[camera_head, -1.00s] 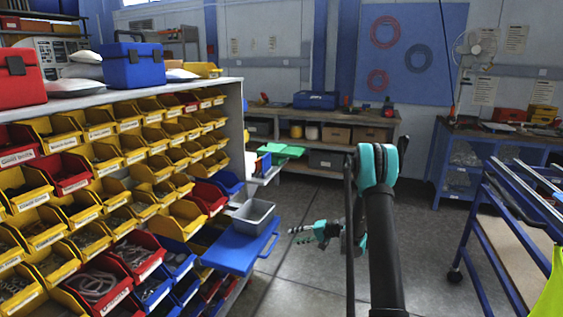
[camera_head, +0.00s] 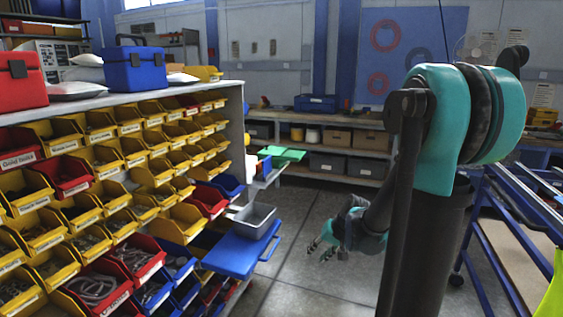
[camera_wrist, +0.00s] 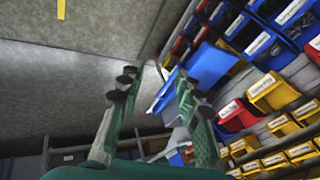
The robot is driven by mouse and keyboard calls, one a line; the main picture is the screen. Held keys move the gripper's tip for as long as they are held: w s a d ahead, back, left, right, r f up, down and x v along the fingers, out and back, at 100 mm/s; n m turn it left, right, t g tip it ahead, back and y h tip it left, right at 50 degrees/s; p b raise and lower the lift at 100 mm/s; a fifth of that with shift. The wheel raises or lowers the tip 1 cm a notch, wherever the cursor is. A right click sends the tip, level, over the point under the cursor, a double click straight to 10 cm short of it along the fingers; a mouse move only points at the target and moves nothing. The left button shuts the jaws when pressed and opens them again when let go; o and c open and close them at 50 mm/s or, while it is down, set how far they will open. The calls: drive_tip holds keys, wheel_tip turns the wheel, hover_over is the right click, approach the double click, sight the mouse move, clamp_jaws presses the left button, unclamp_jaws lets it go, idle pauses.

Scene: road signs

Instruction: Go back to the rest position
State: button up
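My gripper (camera_head: 322,246) shows in the head view to the right of the blue fold-out shelf, above the grey floor and apart from the rack. In the wrist view my gripper (camera_wrist: 155,80) has its two fingers spread apart with nothing between them. My arm's large teal joint and dark links fill the right middle of the head view and hide part of the back wall and the blue cart.
A rack of yellow, red and blue bins (camera_head: 130,165) stands at the left. A grey tray (camera_head: 254,218) sits on the blue shelf (camera_head: 238,255). A blue cart (camera_head: 520,240) is at the right, a workbench (camera_head: 330,118) at the back. Open floor (camera_head: 310,285) lies between.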

drive_tip(key=s+d+f+h, duration=0.1)
drive_tip(key=s+d+h, duration=0.1)
drive_tip(key=s, duration=0.6)
drive_tip(key=s+d+n+h, duration=0.1)
drive_tip(key=s+d+h, duration=0.1)
drive_tip(key=s+d, duration=0.3)
drive_tip(key=shift+s+f, duration=0.35)
drive_tip(key=shift+s, duration=1.65)
